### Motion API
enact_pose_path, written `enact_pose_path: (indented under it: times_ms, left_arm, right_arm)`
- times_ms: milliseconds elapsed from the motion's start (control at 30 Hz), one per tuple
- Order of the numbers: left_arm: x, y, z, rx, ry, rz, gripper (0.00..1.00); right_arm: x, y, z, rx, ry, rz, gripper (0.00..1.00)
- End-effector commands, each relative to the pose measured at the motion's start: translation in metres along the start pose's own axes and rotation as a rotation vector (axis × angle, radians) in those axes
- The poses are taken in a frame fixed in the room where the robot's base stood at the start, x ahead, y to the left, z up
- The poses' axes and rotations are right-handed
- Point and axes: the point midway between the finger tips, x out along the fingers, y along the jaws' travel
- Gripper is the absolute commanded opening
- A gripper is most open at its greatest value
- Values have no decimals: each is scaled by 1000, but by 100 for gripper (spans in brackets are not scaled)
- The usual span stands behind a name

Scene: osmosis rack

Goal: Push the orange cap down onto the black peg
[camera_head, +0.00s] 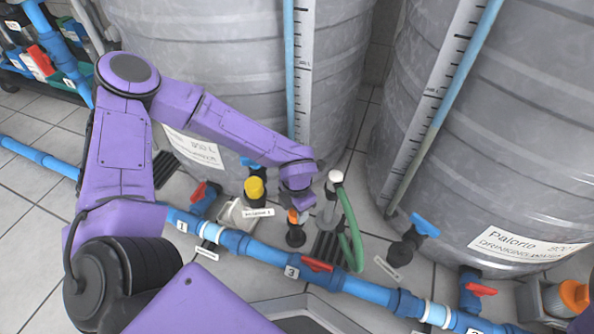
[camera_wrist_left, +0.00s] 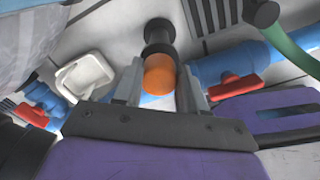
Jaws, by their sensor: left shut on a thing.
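The orange cap (camera_head: 293,216) is between the fingers of my left gripper (camera_head: 295,209), which is shut on it. In the left wrist view the cap (camera_wrist_left: 158,75) sits between the two grey fingers (camera_wrist_left: 158,88). The black peg (camera_head: 295,236) stands on the floor just below the cap. In the left wrist view the black peg (camera_wrist_left: 159,34) lines up with the cap, and the two meet in the picture. I cannot tell whether the cap is seated on it. My right gripper is not in view.
A blue pipe (camera_head: 262,251) with red valve handles (camera_head: 317,264) runs in front of the peg. A green hose (camera_head: 350,228) stands close to the right. A yellow cap (camera_head: 254,187) is to the left. Large grey tanks (camera_head: 235,80) rise behind.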

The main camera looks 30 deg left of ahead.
Motion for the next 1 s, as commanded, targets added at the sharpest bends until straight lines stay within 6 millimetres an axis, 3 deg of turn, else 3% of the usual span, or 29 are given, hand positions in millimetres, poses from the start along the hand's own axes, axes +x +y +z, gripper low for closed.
enact_pose_path:
  times_ms: [1000]
  left_arm:
    - [0, 0, 0, 0, 0, 0, 14]
  right_arm:
    - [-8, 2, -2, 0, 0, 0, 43]
